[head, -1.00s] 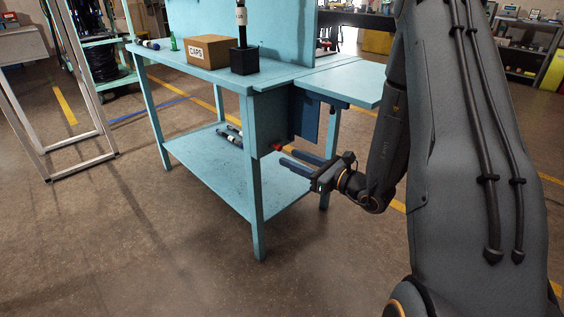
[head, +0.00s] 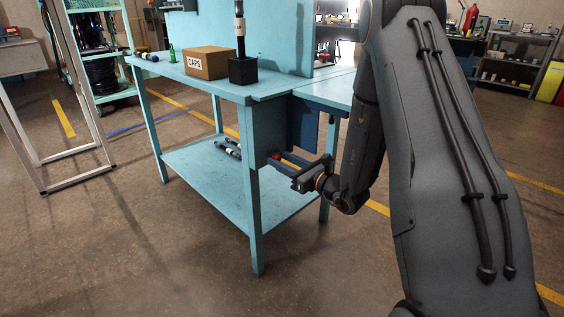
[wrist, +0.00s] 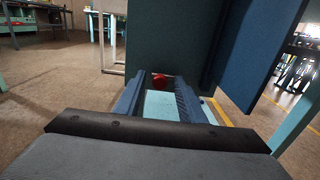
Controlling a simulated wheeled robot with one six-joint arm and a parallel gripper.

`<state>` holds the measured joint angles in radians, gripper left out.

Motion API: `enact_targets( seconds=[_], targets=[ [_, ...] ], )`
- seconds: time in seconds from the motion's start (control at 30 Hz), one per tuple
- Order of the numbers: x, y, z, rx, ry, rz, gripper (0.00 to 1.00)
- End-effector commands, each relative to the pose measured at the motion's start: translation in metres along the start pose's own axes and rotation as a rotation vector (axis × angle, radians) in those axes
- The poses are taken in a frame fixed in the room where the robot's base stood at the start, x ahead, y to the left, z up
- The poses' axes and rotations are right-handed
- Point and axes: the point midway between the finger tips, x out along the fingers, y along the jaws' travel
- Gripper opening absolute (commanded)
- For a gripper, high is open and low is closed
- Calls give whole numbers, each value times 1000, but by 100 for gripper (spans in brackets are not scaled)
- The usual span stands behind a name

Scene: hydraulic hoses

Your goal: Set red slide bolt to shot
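The red slide bolt shows as a small red knob (wrist: 160,80) on the teal cabinet side in the wrist view. It is also a small red spot in the head view (head: 277,156), under the bench top. My gripper (wrist: 160,76) is open, its two long blue fingers reaching forward on either side of the knob in the picture. In the head view my gripper (head: 278,162) is beside the cabinet at the knob. I cannot tell if the fingers touch it. The bolt's rod and track are hidden, so its setting is unclear.
A blue door panel (wrist: 262,45) stands close to the right of my fingers. The teal bench (head: 254,200) has a lower shelf with hoses (head: 228,149). On top are a CAPS box (head: 207,63) and a black block (head: 243,71). Floor in front is clear.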

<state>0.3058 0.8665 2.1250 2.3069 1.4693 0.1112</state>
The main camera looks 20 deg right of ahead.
Motion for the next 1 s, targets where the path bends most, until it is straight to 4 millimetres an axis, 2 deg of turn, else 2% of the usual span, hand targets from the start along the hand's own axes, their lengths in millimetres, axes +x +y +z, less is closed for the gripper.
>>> enact_targets(
  seconds=[0.1,0.13,0.33,0.57,0.8,1.0],
  targets=[
    [0,0,0,0,0,0,36],
    [0,0,0,0,0,0,33],
    [0,0,0,0,0,1,0],
    [0,-2,0,0,0,0,0],
    [-1,-34,0,-1,-1,-1,0],
    [-1,-37,0,0,0,-4,0]
  ],
)
